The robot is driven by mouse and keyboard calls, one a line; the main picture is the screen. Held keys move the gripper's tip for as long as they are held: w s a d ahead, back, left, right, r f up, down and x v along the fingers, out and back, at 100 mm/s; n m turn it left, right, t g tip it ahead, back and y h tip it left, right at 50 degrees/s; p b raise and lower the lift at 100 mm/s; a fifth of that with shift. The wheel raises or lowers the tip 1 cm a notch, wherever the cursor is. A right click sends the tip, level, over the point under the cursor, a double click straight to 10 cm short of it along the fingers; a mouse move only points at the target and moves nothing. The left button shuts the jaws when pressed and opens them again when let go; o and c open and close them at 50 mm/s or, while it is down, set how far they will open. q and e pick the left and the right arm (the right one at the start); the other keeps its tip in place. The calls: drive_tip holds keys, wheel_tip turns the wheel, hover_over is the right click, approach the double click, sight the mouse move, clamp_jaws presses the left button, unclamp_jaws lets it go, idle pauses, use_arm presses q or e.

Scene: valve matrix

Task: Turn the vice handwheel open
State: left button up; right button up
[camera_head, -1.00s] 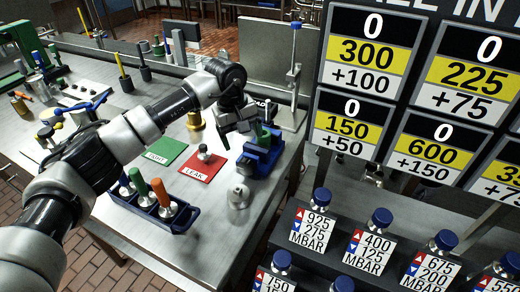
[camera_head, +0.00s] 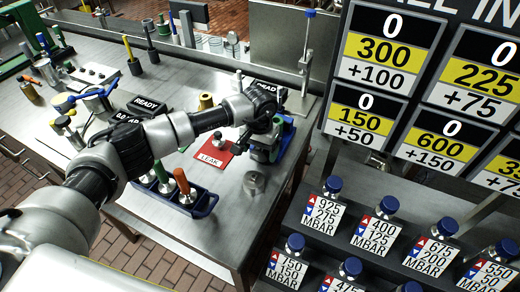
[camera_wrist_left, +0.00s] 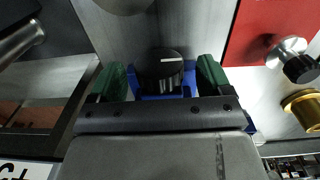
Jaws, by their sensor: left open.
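The blue vice (camera_head: 286,128) stands near the right edge of the steel bench, mostly hidden behind my left wrist in the head view. My left gripper (camera_head: 266,150) is over it, pointing down, with green fingertips. In the left wrist view, a black round knob with a white line, which looks like the handwheel (camera_wrist_left: 160,64), sits above blue vice parts (camera_wrist_left: 160,95). The open left gripper (camera_wrist_left: 164,76) has one green finger on each side of the knob. Whether the fingers touch it I cannot tell. My right gripper is not in view.
A red LEAK mat (camera_head: 212,156) with a black-knobbed metal part lies left of the vice. A blue rack (camera_head: 200,207) of colored-handled tools is nearer. A gauge stand (camera_head: 306,60) rises behind; valve blocks (camera_head: 375,235) fill the right.

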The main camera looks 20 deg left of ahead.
use_arm(q)
drive_tip(key=shift+f, duration=0.9)
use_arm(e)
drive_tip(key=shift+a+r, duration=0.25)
use_arm(q)
drive_tip(key=c, duration=0.9)
drive_tip(key=h+b, duration=0.1)
drive_tip(key=b, duration=0.1)
drive_tip(key=h+b, duration=0.1)
drive_tip(key=b, duration=0.2)
drive_tip(key=shift+f, duration=0.35)
drive_tip(key=shift+c, duration=0.2)
drive_tip(key=shift+r+g+h+b, duration=0.2)
drive_tip(key=shift+g+h+b, duration=0.1)
drive_tip(key=shift+b, duration=0.45)
drive_tip(key=shift+r, duration=0.15)
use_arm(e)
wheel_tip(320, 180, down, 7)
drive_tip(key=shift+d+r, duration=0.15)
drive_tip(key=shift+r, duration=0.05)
use_arm(q)
drive_tip(key=o, duration=0.9)
